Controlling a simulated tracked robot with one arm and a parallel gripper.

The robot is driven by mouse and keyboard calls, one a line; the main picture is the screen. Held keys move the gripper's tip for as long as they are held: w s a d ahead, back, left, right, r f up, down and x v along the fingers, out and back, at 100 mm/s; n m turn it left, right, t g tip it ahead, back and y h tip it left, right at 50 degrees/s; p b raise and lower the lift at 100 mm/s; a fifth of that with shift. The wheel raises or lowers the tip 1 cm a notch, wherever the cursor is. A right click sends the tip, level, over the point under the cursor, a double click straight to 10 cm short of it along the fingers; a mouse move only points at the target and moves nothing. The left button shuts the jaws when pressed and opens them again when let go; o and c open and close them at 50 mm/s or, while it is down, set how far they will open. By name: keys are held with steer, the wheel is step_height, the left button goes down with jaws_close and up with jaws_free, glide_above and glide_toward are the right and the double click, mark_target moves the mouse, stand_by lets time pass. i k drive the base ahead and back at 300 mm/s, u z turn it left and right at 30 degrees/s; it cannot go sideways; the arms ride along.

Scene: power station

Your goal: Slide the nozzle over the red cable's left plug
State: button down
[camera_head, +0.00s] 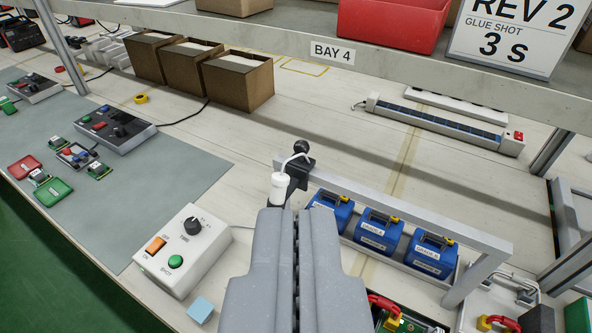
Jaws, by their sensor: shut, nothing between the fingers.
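My gripper (297,215) is shut and empty, with its two grey fingers pressed together at the bottom centre. A white cylinder with a thin white tube (280,188), which may be the nozzle, is just beyond and left of the fingertips, beside a black clamp on a grey rail. Its lower end is hidden by my gripper. A red cable (383,302) shows in pieces at the bottom right, with a yellow piece near its left part (392,322) and another yellow piece farther right (484,323). I cannot tell clearly which is its left plug.
A grey rail frame (430,206) stands over several blue boxes (380,230) to the right. A white control box (184,250) and a light-blue block (200,310) are on the left. An overhead shelf (330,52) crosses the top. The grey mat (185,185) has bare areas.

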mark_target(298, 168)
steer(key=u, duration=0.9)
steer(key=k, duration=0.9)
steer(key=z, duration=0.7)
steer(key=i, duration=1.4)
steer(key=u, duration=0.05)
